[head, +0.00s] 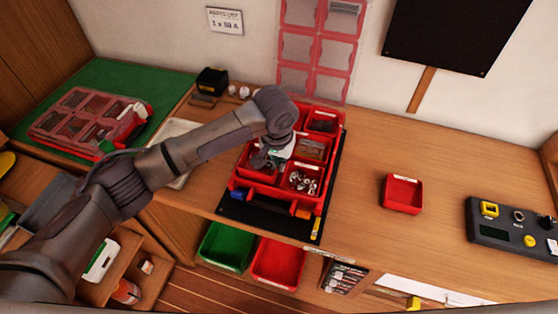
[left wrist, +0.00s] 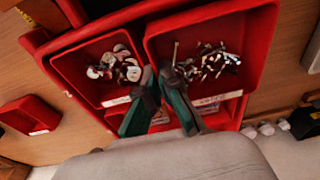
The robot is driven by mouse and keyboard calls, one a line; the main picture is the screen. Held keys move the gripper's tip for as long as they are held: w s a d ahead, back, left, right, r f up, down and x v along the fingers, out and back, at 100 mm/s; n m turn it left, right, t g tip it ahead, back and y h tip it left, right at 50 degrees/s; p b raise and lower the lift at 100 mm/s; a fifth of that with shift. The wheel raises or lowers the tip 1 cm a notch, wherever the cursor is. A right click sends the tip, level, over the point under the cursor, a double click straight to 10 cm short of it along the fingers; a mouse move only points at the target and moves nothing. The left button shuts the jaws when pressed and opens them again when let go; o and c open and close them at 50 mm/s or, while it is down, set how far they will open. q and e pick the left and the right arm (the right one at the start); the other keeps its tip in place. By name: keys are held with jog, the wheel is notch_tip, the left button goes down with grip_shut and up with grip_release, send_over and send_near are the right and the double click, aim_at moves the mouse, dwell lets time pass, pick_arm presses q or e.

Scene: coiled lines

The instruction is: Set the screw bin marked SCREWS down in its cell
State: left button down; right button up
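The red organizer (head: 236,182) with several cells stands on a black mat on the bench. The label lettering is too small to read surely. My right gripper is not in view.
A separate red bin (head: 402,207) stands on the bench to the right, with free wood around it. A control box (head: 500,240) is at the far right. A clear-lidded red case (head: 128,120) lies on the green mat at left. Green (head: 225,262) and red (head: 277,278) bins are below the front edge.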

pick_arm(q)
jog(key=shift+f+b, duration=0.5)
jog(key=shift+f, duration=1.1)
jog(key=c, duration=1.2)
grip_release()
jog(key=shift+c, duration=0.2)
notch_tip(320, 180, up, 12)
jog(key=s, duration=0.1)
jog(key=shift+s+a, duration=0.2)
jog(key=shift+a, duration=0.15)
jog(key=shift+f, duration=0.1)
